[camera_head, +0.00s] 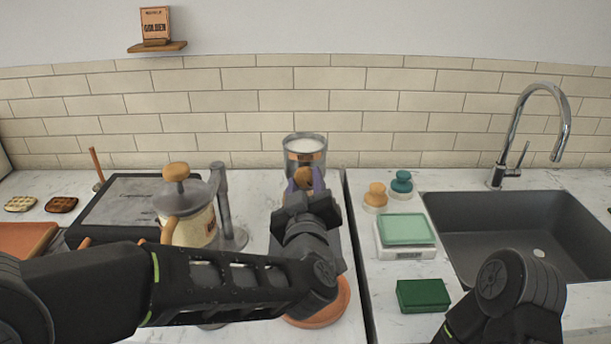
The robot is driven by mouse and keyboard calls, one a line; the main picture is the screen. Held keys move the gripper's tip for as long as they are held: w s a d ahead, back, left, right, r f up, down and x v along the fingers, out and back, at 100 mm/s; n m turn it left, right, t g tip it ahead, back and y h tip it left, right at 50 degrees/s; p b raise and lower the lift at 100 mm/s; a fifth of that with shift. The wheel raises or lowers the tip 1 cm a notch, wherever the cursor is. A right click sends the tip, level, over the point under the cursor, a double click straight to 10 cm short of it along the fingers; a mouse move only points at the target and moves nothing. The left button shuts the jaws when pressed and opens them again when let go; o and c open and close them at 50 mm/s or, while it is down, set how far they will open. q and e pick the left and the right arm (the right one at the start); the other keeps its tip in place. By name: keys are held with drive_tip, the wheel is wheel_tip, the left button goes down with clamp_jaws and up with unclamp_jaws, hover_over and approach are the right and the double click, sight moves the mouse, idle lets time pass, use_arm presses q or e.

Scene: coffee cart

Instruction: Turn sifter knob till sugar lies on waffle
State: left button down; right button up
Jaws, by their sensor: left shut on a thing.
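The sifter (305,146) is a clear container with white sugar in it and a label on its front, standing against the tiled wall. Its wooden knob (303,175) faces me. My left gripper (304,182) is shut on the knob, with purple fingertips on either side. My left arm hides what lies below the sifter. An orange round plate (336,312) shows partly behind my left arm; I cannot see whether a waffle lies on it. My right arm shows at the lower right, but its gripper is out of view.
A cream pot (198,228) with a wooden knob stands left of the sifter. Two small waffle-like pieces (61,204) lie at the far left by a dark board (125,205). Right are a scale (405,252), a green sponge (423,294) and a sink (520,235).

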use_arm(q)
drive_tip(key=m+p, duration=0.2)
drive_tip(key=m, duration=0.2)
drive_tip(key=shift+m+p, duration=0.5)
drive_tip(key=shift+m, duration=0.4)
drive_tip(key=shift+f, duration=0.1)
drive_tip(key=c, duration=0.9)
unclamp_jaws()
drive_tip(key=s+b, duration=0.1)
drive_tip(key=s, duration=0.6)
drive_tip(key=shift+s, duration=0.4)
